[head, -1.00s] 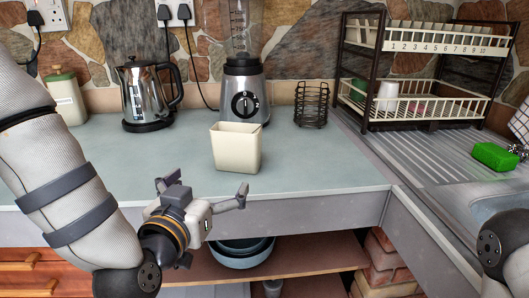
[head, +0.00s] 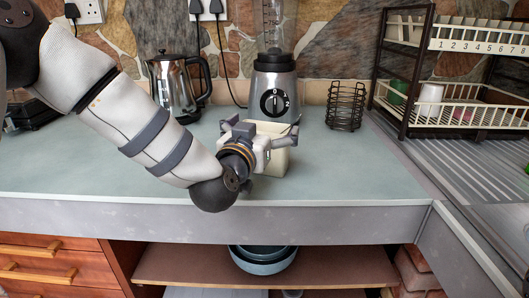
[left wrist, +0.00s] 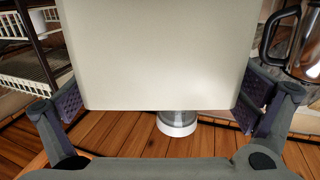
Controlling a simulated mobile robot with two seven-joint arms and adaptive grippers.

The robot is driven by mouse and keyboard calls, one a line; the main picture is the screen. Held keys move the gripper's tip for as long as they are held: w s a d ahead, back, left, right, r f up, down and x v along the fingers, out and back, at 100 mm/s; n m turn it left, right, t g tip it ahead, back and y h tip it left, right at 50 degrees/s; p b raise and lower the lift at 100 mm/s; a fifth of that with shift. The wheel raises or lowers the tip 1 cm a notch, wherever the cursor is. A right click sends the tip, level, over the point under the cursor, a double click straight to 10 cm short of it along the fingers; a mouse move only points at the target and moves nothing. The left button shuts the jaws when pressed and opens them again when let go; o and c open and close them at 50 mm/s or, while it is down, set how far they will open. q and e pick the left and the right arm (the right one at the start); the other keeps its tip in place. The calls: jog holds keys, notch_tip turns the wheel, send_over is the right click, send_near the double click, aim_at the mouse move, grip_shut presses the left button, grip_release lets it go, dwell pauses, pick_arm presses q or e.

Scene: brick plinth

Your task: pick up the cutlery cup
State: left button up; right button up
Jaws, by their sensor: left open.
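The cutlery cup, a cream, square-sided, tapered cup (head: 279,163), stands upright on the counter in front of the blender. My left gripper (head: 262,130) reaches it from the front, its fingers spread on the cup's left and right sides. The gripper and wrist hide much of the cup's front. In the left wrist view the cup's pale wall (left wrist: 158,55) fills the upper middle between the two finger pads of the left gripper (left wrist: 160,102). Narrow gaps appear to show on both sides, so the jaws look open around it. My right gripper is out of view.
The blender (head: 275,90) stands close behind the cup. A black wire holder (head: 346,106) is to its right and a steel kettle (head: 177,88) to its left. A dish rack (head: 455,90) stands farther right. The counter (head: 80,160) is clear at front left.

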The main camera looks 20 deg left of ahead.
pick_arm(q)
jog(key=shift+r, duration=0.1)
jog(key=c, duration=1.2)
